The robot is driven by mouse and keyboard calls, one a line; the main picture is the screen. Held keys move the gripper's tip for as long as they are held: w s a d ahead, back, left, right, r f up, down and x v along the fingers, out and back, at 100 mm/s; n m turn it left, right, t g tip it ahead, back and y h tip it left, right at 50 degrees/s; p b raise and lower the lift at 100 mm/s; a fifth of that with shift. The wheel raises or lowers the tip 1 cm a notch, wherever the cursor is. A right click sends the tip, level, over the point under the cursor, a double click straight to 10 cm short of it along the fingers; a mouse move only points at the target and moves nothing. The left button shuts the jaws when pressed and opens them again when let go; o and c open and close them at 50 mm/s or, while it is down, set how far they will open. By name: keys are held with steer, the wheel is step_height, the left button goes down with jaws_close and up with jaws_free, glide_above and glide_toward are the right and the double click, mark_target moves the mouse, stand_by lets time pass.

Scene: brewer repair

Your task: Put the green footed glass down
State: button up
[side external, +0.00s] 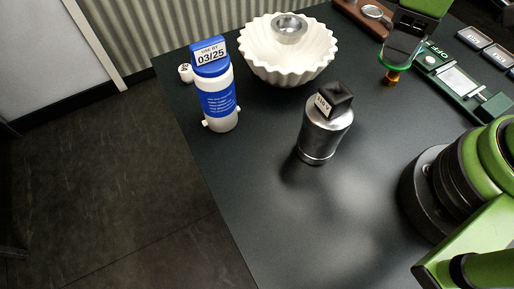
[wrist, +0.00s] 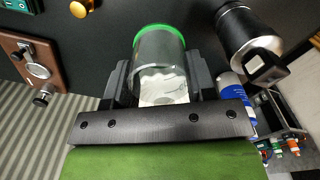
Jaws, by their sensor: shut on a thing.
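The green footed glass (wrist: 160,55) is clear with a green ring at its far end. In the wrist view it sits between the two dark fingers of my gripper (wrist: 160,82), which is shut on it. In the side view my gripper (side external: 408,32) is at the top right, over the far part of the dark table. The glass (side external: 390,52) shows there only in part, with a green edge low down. I cannot tell whether it touches the table.
A white fluted bowl (side external: 288,58) holding a small metal cup, a blue-and-white bottle (side external: 217,95) and a metal canister (side external: 324,125) stand on the table (side external: 250,190). An amber knob (side external: 392,77) and a green OFF panel (side external: 460,82) are close to the gripper. The front middle is clear.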

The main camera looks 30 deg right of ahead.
step_height(320, 180, up, 8)
steer(key=w+a+n, duration=0.2)
steer(key=a+n, duration=0.2)
steer(key=a, duration=1.1)
steer(key=s+a+n, duration=0.3)
steer(key=s+a, duration=0.3)
steer(key=a, duration=0.7)
step_height(320, 180, down, 17)
steer(key=shift+s+r, duration=0.15)
steer(key=shift+r, duration=0.05)
steer(key=shift+a+f, duration=0.1)
steer(key=shift+f, duration=2.3)
steer(key=shift+f, duration=0.1)
steer(key=o, duration=0.9)
steer(key=shift+o, duration=0.2)
